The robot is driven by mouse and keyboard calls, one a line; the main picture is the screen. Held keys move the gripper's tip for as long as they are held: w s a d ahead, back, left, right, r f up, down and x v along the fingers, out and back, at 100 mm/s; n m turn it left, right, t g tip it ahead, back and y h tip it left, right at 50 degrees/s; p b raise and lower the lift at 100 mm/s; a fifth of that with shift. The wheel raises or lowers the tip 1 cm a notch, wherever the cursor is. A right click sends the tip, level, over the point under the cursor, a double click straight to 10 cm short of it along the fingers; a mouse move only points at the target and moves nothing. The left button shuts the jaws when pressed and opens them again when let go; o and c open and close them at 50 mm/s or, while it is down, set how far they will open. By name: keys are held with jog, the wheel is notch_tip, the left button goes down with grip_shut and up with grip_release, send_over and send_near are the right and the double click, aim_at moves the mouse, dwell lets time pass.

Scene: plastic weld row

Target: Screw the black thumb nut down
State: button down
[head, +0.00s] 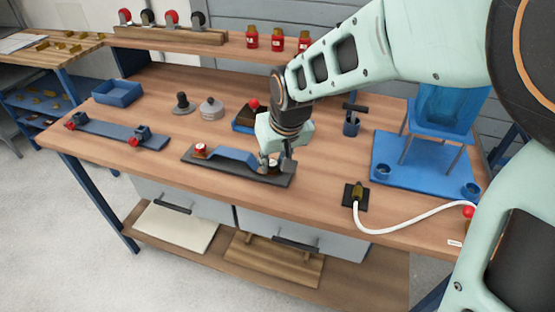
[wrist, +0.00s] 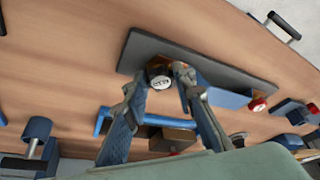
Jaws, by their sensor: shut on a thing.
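The black thumb nut (wrist: 160,79), with a pale marked top, is at one end of a dark base plate (wrist: 215,62) in the wrist view. My gripper (wrist: 164,73) is shut on it, one finger on each side. In the head view my gripper (head: 275,166) points down at the right end of the dark plate (head: 232,170) and mostly hides the nut. A blue strip (head: 236,155) lies along the plate. A red knob with a white top (head: 200,149) is at its left end. The nut's thread and underside are hidden.
A blue holder with a red ball (head: 246,118) stands just behind my gripper. A blue fixture (head: 146,134) with red knobs lies left. A black block with a white hose (head: 356,196) is right. Bare wood lies in front of the plate.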

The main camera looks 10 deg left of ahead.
jog(key=m+b, duration=0.2)
jog(key=m+h+b, duration=0.1)
jog(key=b, duration=0.1)
jog(key=shift+w+a+m+t, duration=0.15)
jog(key=shift+a+m+t, duration=0.2)
jog(key=shift+m+t, duration=0.05)
jog(key=shift+m+h+b, duration=0.6)
jog(key=shift+m+b, duration=0.6)
jog(key=m+h+b, duration=0.1)
jog(key=m, duration=0.2)
jog(key=shift+a, duration=0.2)
jog(key=m+h, duration=0.1)
jog(key=m, duration=0.1)
jog(key=shift+r+m, duration=0.1)
jog(key=shift+m, duration=0.3)
jog(key=c, duration=1.7)
grip_release()
jog(key=shift+s, duration=0.2)
jog(key=shift+o, duration=0.2)
jog(key=shift+d, duration=0.1)
